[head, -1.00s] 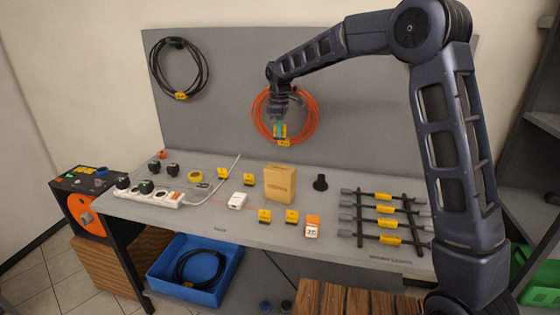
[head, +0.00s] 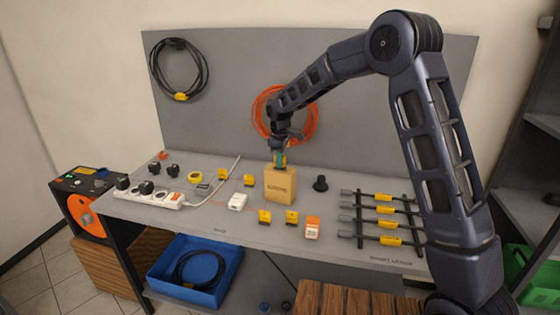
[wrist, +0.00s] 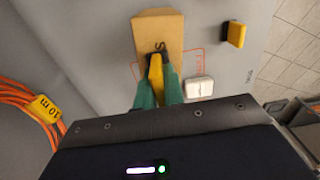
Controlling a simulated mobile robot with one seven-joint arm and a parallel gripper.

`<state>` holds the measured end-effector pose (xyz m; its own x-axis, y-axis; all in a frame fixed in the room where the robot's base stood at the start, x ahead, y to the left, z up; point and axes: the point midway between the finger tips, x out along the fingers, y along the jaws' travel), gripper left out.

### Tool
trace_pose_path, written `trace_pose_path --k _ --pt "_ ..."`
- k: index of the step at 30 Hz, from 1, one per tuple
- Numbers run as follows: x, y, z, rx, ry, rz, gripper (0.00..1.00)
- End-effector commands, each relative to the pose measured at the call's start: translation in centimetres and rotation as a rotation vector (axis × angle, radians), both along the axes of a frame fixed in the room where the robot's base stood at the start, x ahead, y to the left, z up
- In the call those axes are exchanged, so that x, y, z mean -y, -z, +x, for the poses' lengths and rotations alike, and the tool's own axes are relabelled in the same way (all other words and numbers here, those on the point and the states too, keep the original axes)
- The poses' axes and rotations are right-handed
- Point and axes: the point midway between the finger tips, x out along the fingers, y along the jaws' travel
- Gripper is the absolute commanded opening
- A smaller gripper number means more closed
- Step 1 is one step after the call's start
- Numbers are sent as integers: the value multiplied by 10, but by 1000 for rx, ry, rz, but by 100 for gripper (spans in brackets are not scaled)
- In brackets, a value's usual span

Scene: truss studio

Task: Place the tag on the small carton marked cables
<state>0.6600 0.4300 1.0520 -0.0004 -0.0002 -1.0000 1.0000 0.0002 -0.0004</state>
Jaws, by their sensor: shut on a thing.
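The small tan carton (head: 280,186) stands on the grey bench, with dark print on its front too small to read. From above, its top (wrist: 160,25) shows in the wrist view with part of dark lettering. My gripper (head: 280,160) points down right over the carton. Its green-tipped fingers (wrist: 157,90) are shut on a yellow tag (wrist: 156,73), which covers part of the carton top in the wrist view. I cannot tell whether the tag touches the carton.
A white adapter (head: 237,202) and several yellow-topped pieces (head: 265,216) stand around the carton. A black knob (head: 320,183) is to its right, then a cable rack (head: 385,221). An orange cable coil (head: 262,112) hangs on the panel behind. A power strip (head: 155,197) lies left.

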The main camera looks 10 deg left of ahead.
Motion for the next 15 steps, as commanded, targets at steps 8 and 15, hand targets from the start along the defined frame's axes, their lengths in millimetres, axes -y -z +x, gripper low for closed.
trace_pose_path --k 8,15 --pt "0 1 0 0 0 0 0" --pt "0 2 0 0 0 0 32"
